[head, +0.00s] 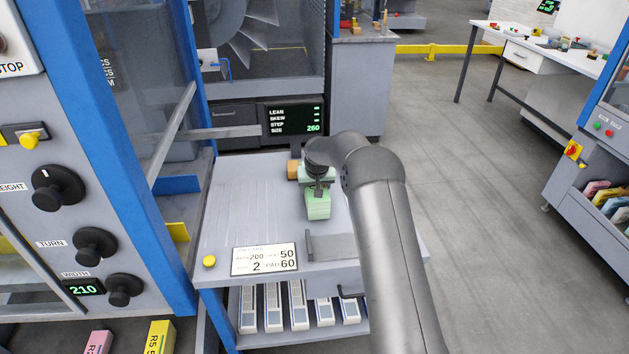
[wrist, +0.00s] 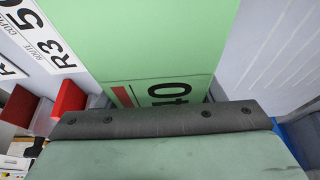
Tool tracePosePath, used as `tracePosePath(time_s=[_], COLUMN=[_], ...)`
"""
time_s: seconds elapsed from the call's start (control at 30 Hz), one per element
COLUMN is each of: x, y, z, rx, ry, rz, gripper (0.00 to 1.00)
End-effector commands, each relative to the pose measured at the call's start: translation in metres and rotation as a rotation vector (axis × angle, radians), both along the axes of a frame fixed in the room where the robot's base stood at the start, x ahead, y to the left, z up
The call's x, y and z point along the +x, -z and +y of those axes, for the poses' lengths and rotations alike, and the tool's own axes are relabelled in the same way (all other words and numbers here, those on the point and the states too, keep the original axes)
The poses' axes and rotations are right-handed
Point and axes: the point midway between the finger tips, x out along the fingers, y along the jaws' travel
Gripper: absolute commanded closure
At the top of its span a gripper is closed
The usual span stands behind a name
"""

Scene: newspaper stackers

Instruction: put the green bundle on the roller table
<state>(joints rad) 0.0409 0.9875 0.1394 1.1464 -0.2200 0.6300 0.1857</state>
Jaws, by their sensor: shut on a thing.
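The green bundle (head: 319,207) hangs below my gripper (head: 318,184) in the head view, over the light grey table top. My gripper is shut on it. In the wrist view the green bundle (wrist: 160,45) fills the upper middle, with dark print and a red mark on its face. A dark bar with screws, part of my gripper, crosses below it. The grey table (head: 235,205) with fine parallel lines on its top looks like the roller table. Whether the bundle touches this top I cannot tell; my arm hides the table's right part.
A small brown block (head: 293,170) is behind the bundle. A grey raised plate (head: 330,246) and a printed card (head: 264,259) are at the table's front. A blue machine post (head: 180,200) stands close on the left. Open floor (head: 480,220) lies to the right.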

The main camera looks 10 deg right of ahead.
Motion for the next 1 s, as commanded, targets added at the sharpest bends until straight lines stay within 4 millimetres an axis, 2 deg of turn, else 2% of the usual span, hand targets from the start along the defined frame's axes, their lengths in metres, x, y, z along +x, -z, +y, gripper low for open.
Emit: tracePosePath(time_s=[0.43, 0.47, 0.5, 0.53, 0.83, 1.0], x=[0.002, 0.0, 0.0, 0.0, 0.0, -0.005], y=[0.006, 0.008, 0.008, 0.008, 0.005, -0.011], z=[0.0, 0.0, 0.0, 0.0, 0.0, 0.0], rx=[0.001, 0.0, 0.0, 0.0, 0.0, 0.0], ry=[0.0, 0.0, 0.0, 0.0, 0.0, 0.0], rz=[-0.008, -0.003, -0.002, -0.002, -0.003, -0.006], gripper=[0.96, 0.33, 0.22, 0.17, 0.17, 0.17])
